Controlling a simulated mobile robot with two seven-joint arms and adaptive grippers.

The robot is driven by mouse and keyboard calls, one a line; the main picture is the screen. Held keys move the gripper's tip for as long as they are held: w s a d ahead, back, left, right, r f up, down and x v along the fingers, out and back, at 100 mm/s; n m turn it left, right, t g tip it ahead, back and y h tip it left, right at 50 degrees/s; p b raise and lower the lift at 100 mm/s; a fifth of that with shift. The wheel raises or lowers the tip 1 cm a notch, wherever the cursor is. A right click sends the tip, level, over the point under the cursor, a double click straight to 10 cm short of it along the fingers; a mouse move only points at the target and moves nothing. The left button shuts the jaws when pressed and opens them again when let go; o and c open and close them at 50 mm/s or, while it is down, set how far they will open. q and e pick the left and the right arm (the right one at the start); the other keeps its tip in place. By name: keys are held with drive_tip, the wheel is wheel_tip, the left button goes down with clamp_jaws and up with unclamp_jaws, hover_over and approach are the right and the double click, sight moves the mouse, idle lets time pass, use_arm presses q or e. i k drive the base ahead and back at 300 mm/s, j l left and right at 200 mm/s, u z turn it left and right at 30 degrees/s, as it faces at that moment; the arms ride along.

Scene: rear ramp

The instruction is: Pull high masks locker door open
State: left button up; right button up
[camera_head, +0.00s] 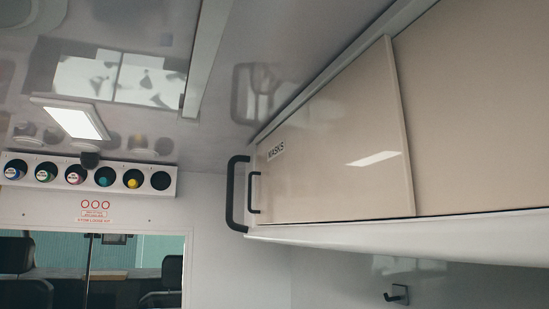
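The masks locker door (335,150) is a beige panel high on the right, with a "MASKS" label (276,150) near its left edge. A small dark handle (254,192) stands upright at the door's left end. The door lies along the locker front beside another beige panel (475,105) on the right, and its right edge overlaps that panel. The door looks closed at its left end, and no inside space shows. Neither of my grippers is in view.
A larger dark grab rail (232,194) stands just left of the door handle. A white ledge (400,232) runs below the locker, with a dark hook (398,294) under it. A rack of round holders (90,174) hangs at the left above a window. A ceiling lamp (72,119) is lit.

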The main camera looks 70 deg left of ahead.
sight(343, 156)
drive_tip(key=u, duration=2.15)
